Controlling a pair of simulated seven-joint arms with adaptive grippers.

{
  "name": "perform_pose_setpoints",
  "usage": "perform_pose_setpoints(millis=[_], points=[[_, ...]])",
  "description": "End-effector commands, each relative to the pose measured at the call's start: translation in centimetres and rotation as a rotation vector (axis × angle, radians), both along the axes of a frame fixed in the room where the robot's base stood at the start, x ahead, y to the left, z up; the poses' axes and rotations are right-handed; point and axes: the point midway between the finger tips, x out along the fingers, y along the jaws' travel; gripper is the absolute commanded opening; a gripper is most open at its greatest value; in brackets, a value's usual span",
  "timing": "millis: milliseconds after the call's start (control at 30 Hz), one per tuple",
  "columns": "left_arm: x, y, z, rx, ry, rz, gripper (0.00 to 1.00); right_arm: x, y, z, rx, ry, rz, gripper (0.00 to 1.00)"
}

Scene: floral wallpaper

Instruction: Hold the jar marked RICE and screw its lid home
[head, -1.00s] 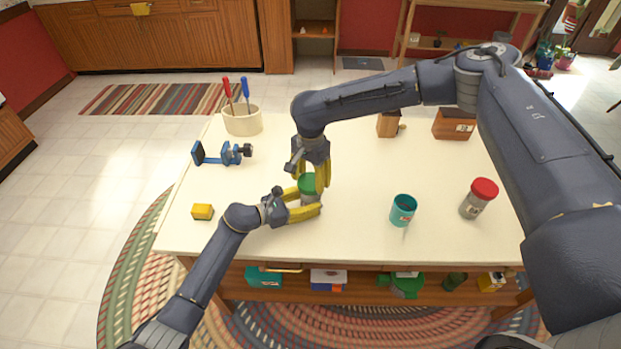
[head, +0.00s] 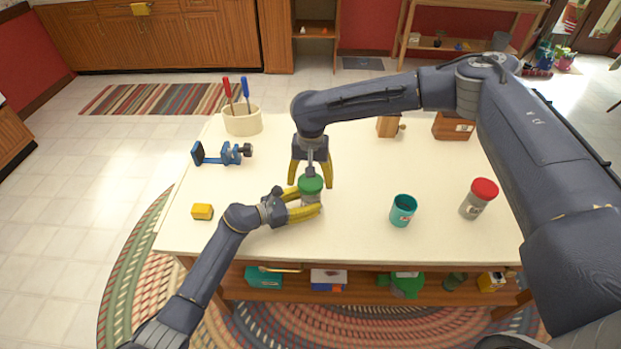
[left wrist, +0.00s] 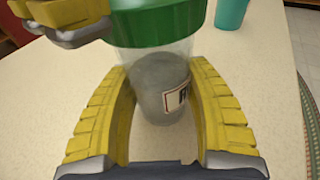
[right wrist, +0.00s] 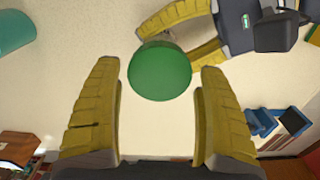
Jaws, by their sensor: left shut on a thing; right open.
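The jar (left wrist: 160,80) is clear with grey contents and a partly visible label; only its first letter or so shows in the left wrist view. A green lid (head: 311,184) sits on top of it, and it also shows from above in the right wrist view (right wrist: 160,71). My left gripper (head: 312,208) is shut around the jar's body, which stands upright on the table. My right gripper (head: 311,184) is above the lid, pointing down, with its fingers open and apart on either side of it. Whether the lid is fully seated cannot be told.
On the white table (head: 250,205) are a teal cup (head: 403,211), a red-lidded jar (head: 478,198), a yellow block (head: 202,212), a blue clamp (head: 225,154), a cream holder with screwdrivers (head: 242,121) and wooden boxes (head: 453,126) at the back.

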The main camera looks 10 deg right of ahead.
Motion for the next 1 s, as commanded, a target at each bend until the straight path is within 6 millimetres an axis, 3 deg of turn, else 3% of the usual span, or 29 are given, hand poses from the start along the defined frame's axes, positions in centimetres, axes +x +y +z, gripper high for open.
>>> perform_pose_setpoints(millis=[500, 1000], points=[[0.00, 0.00, 0.00, 0.000, 0.000, 0.000, 0.24, 0.01, -0.03, 0.01, 0.000, 0.000, 0.520, 0.76], [0.00, 0.00, 0.00, 0.000, 0.000, 0.000, 0.24, 0.00, -0.02, 0.01, 0.000, 0.000, 0.571, 0.76]])
